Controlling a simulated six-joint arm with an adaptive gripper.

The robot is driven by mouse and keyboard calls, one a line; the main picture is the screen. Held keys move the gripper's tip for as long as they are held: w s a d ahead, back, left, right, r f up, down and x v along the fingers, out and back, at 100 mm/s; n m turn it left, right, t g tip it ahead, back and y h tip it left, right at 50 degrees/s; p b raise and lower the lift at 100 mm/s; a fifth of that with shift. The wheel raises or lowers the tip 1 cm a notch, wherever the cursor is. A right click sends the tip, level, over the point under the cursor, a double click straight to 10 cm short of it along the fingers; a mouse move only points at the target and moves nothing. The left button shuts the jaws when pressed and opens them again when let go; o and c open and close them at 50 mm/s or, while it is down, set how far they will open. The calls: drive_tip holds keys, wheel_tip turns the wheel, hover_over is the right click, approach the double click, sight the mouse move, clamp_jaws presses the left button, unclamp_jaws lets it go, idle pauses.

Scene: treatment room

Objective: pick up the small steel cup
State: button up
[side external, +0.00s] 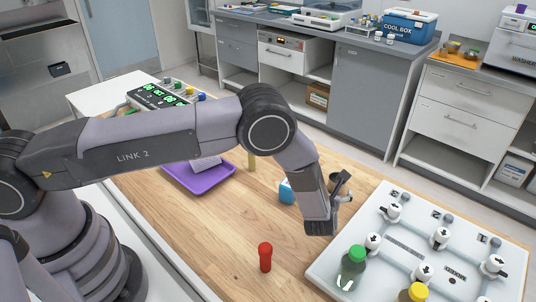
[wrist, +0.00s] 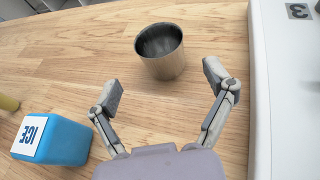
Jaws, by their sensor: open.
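The small steel cup (wrist: 161,55) stands upright on the wooden table in the wrist view. Its mouth faces up and its inside is dark. My gripper (wrist: 165,84) is open, with its two fingers spread apart on the near side of the cup. The cup lies ahead of the gap between the fingertips, and neither finger appears to touch it. In the side external view my gripper (side external: 345,188) is low over the table, and my wrist and fingers hide part of the cup.
A blue ICE block (wrist: 52,139) sits left of my gripper. A white board (side external: 350,238) with knobs and bottles (side external: 351,268) lies to the right. A red peg-like object (side external: 265,257) stands in front. A purple tray (side external: 222,180) is further left. Bare wood lies left of the cup.

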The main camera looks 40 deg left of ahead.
drive_tip(key=x, duration=0.5)
drive_tip(key=shift+w+f, duration=0.25)
drive_tip(key=shift+w, duration=0.05)
drive_tip(key=c, duration=1.2)
